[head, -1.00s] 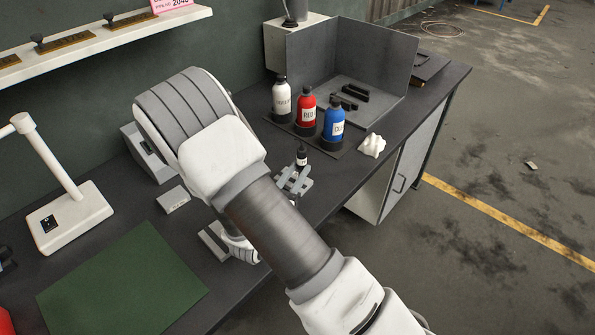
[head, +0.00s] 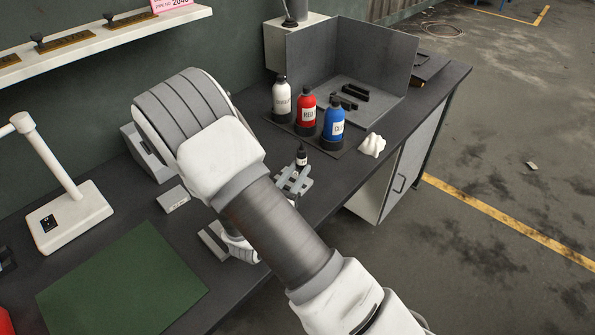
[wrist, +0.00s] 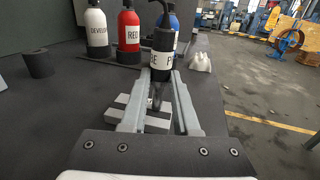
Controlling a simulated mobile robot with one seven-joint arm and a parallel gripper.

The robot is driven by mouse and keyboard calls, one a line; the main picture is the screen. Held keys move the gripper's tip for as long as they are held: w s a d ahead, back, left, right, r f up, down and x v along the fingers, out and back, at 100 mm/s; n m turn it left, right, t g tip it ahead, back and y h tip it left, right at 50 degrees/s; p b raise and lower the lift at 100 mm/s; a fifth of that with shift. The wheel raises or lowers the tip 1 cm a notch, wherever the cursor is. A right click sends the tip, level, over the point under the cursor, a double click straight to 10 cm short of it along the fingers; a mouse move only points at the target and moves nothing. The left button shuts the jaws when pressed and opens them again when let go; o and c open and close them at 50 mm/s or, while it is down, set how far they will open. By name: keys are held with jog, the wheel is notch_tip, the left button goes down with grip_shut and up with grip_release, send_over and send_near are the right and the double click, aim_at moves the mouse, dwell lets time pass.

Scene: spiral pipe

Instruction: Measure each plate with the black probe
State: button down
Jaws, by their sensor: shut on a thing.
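My gripper (wrist: 161,80) is shut on the black probe (wrist: 162,62), a dark upright cylinder with a white lettered band, between its two long grey fingers. In the head view the probe (head: 301,157) shows just beyond the gripper (head: 296,173), near the bench's front edge. A pale grey stepped block (wrist: 122,113) lies below the fingers; I cannot tell whether the probe touches it. I cannot tell which pieces are the plates.
White (head: 281,98), red (head: 306,112) and blue (head: 333,124) bottles stand in a rack behind the probe. A crumpled white cloth (head: 372,145) lies right of them. A lamp (head: 68,215) and a clear green mat (head: 122,280) are at left.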

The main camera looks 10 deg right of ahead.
aim_at(298, 151)
jog(key=shift+f, duration=0.1)
jog(key=shift+r+p, duration=2.8)
jog(key=shift+r, duration=0.8)
jog(key=shift+f, duration=0.1)
